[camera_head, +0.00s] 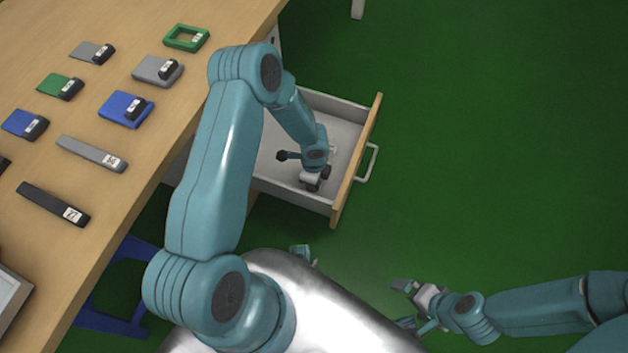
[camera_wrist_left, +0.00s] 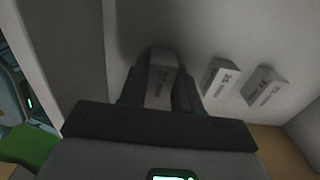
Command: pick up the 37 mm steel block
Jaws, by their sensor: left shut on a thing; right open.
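The steel block marked 37 (camera_wrist_left: 163,78) is grey and sits between the fingers of my left gripper (camera_wrist_left: 160,88) in the left wrist view. The fingers are shut on its two sides. In the head view, my left gripper (camera_head: 315,182) reaches down into the open drawer (camera_head: 335,203), and the block itself is hidden there. I cannot tell whether it touches the drawer floor. My right gripper (camera_head: 418,294) is open and empty, low over the green floor, away from the drawer.
Two more labelled blocks, a nearer one (camera_wrist_left: 222,77) and a farther one (camera_wrist_left: 264,86), lie to the right in the drawer. Drawer walls are close around my left gripper. Several gauges and blocks, including a green frame (camera_head: 187,38), lie on the wooden table (camera_head: 140,205).

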